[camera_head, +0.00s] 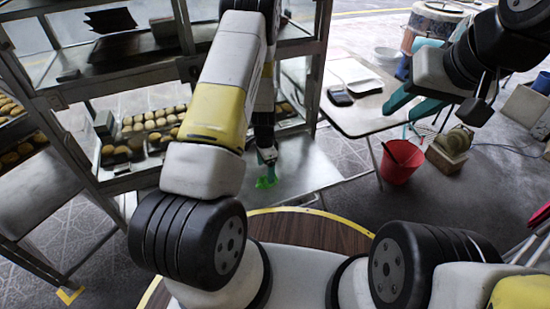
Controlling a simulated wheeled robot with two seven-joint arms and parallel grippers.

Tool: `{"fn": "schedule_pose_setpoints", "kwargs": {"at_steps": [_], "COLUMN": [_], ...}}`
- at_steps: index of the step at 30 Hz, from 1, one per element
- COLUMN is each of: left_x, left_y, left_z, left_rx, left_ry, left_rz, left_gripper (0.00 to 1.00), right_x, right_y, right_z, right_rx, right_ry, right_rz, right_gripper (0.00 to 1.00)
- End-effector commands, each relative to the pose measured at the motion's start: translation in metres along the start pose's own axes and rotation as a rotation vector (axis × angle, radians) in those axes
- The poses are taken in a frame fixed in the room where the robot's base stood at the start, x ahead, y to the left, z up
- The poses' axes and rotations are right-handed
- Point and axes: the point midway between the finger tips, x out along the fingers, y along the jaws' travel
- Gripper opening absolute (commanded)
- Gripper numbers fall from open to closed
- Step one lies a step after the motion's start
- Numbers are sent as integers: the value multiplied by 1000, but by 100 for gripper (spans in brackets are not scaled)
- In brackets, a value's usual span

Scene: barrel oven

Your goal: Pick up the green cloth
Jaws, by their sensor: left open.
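A metal rack (75,92) with trays of buns (152,125) stands close on the left. A light table (365,115) with a dark small item (339,96) is at the right. A red bucket (398,168) stands on the floor beside a crate (446,158).

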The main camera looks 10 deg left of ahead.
Motion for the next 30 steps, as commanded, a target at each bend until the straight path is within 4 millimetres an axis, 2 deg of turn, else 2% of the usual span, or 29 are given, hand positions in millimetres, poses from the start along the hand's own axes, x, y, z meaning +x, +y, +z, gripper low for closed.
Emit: {"fn": "schedule_pose_setpoints", "kwargs": {"at_steps": [10,20,27,30], "left_x": [47,53,53,53], "left_y": [-1,-2,-2,-2], "left_z": [-4,-4,-4,-4], "left_rx": [-2,-1,-1,-1], "left_ry": [0,1,1,1], "left_rz": [1,-1,0,-1], "left_gripper": [82,80,33,15], "right_x": [0,0,0,0], "right_y": [0,0,0,0], "right_z": [0,0,0,0], "right_rx": [0,0,0,0], "right_ry": [0,0,0,0], "right_rz": [0,0,0,0], "right_gripper": [36,36,36,36]}}
